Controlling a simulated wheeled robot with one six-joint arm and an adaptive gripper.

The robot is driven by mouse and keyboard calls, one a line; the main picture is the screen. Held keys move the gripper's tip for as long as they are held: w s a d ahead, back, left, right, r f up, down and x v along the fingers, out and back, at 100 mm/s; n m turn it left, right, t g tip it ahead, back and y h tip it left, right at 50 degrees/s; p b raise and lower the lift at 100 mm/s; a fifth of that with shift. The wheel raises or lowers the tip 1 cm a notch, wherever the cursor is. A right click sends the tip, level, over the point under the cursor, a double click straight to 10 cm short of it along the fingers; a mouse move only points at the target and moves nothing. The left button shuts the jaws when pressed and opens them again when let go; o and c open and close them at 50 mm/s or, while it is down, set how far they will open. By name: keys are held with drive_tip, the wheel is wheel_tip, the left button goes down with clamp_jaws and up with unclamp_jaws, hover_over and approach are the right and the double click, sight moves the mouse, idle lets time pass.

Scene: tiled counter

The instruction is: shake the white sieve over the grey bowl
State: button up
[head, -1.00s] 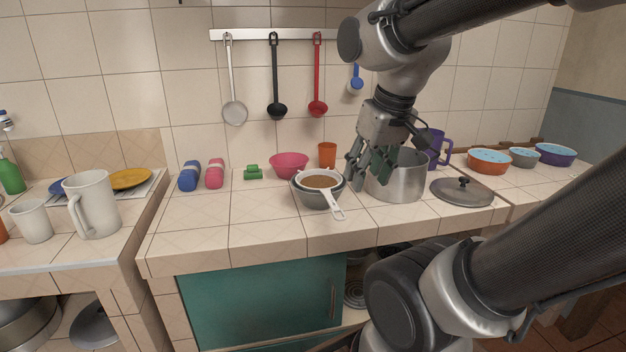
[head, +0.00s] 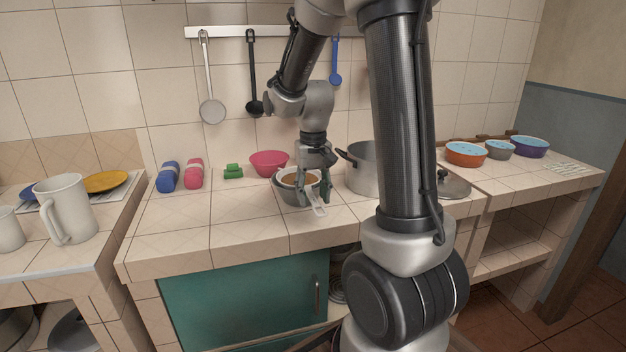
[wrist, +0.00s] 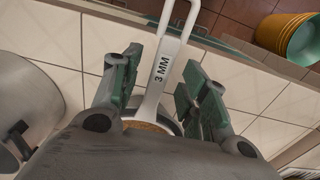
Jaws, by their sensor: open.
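The white sieve (head: 317,206) rests on the grey bowl (head: 287,193) on the counter. Brown contents show inside the sieve, and its handle points toward the front edge. My gripper (head: 315,194) is over the sieve, pointing down, with its fingers apart. In the wrist view, the sieve's handle (wrist: 160,78), marked "3 MM", runs between the two open green-padded fingers of my gripper (wrist: 162,62), with gaps visible on both sides. My gripper's body hides most of the sieve's basket and the bowl there.
A large metal pot (head: 362,175) stands close on the right, its lid (head: 455,187) beyond it. A pink bowl (head: 269,162) is behind left, near a green block (head: 233,172). Utensils hang from a wall rail (head: 230,31). The counter's front left is clear.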

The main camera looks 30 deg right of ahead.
drive_tip(key=shift+f, duration=1.3)
clamp_jaws()
drive_tip(key=c, duration=0.9)
unclamp_jaws()
clamp_jaws()
drive_tip(key=shift+r, duration=0.2)
wheel_tip(320, 180, up, 5)
drive_tip(key=shift+f, duration=0.25)
